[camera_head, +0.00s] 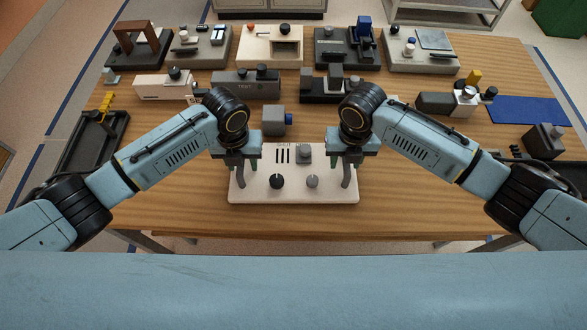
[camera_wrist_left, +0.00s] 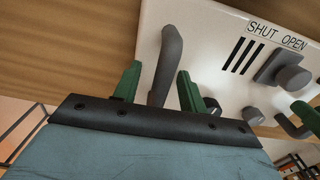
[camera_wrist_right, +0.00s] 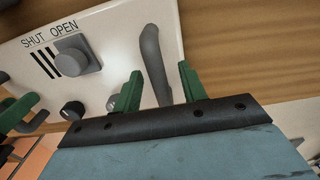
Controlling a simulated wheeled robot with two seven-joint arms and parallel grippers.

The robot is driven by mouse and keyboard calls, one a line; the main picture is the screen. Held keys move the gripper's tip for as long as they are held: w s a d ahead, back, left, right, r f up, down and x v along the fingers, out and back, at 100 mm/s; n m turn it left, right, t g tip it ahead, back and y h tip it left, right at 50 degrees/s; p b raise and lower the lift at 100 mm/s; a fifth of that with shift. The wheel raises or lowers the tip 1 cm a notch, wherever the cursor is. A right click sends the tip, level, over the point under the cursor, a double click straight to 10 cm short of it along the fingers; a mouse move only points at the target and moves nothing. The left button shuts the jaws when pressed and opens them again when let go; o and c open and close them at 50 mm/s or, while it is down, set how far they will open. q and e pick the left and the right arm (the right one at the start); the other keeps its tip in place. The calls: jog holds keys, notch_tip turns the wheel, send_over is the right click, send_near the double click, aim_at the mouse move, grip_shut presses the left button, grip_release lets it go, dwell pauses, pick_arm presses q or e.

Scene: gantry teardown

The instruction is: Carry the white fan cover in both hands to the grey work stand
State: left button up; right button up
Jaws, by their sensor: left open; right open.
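The white fan cover (camera_head: 295,193) lies flat at the near middle of the table. It has slots, a grey latch block (camera_head: 304,154) marked SHUT and OPEN, two knobs and a grey handle at each side. My left gripper (camera_head: 242,163) is open at the left handle (camera_wrist_left: 170,55); in the left wrist view its green fingers stand either side of it. My right gripper (camera_head: 347,162) is open at the right handle (camera_wrist_right: 153,58), with its fingers likewise either side. Neither is closed on a handle. I cannot tell which thing is the grey work stand.
The wooden table (camera_head: 180,205) holds several units along its back. A dark tray (camera_head: 92,143) is at left, a blue mat (camera_head: 528,111) at right. The table's near edge is close to the cover.

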pick_arm(q)
grip_shut()
pick_arm(e)
grip_shut()
pick_arm(q)
jog(key=shift+r, duration=0.15)
pick_arm(e)
jog(key=shift+r, duration=0.15)
